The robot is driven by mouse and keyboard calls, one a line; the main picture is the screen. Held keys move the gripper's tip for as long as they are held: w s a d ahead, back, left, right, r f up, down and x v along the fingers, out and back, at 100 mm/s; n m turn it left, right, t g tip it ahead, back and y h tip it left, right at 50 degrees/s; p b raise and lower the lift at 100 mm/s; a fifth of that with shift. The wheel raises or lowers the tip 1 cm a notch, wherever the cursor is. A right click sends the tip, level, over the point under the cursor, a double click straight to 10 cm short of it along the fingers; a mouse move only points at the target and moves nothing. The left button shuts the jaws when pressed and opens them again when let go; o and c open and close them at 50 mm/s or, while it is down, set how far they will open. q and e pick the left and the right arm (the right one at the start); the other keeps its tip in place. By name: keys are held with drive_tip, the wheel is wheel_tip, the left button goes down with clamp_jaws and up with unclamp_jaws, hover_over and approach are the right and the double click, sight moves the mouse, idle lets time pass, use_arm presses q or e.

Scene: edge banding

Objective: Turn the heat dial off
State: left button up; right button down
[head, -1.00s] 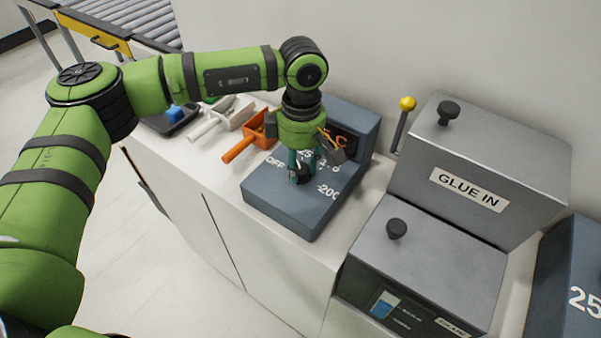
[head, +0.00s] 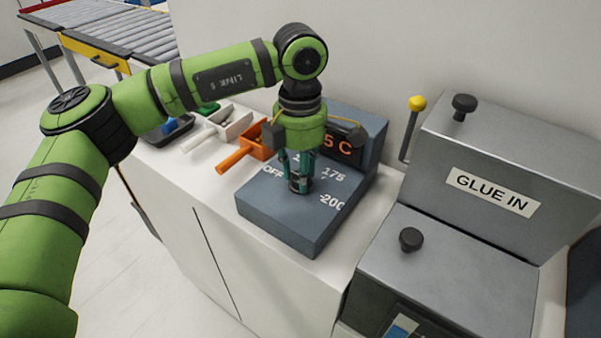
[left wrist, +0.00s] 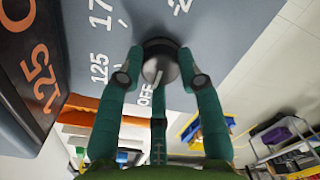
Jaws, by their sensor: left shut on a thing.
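The heat dial (left wrist: 160,50) is a dark round knob on the sloping top of a blue-grey control box (head: 290,225). Printed marks OFF, 125, 175 and 200 surround it. My left gripper (head: 300,186) points down over the box, shut on the dial, and mostly hides it in the head view. In the left wrist view the gripper's fingers (left wrist: 160,75) surround the dial. A pale line on the dial points toward the OFF mark (left wrist: 145,95). The display (left wrist: 38,85) on the box reads 125 C in orange. My right gripper is not in view.
An orange scoop-like tray (head: 245,152), a white one (head: 215,128) and a dark tray (head: 168,130) lie left of the box. The grey GLUE IN machine (head: 470,210) with black knobs and a yellow-tipped lever (head: 414,115) stands at right. The counter's front strip is clear.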

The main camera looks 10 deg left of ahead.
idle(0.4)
use_arm(q)
drive_tip(key=o, duration=1.1)
drive_tip(key=shift+o, duration=0.2)
drive_tip(key=shift+r, duration=0.2)
wheel_tip(320, 180, up, 12)
drive_tip(key=shift+w+f, duration=0.15)
drive_tip(key=shift+f, duration=0.05)
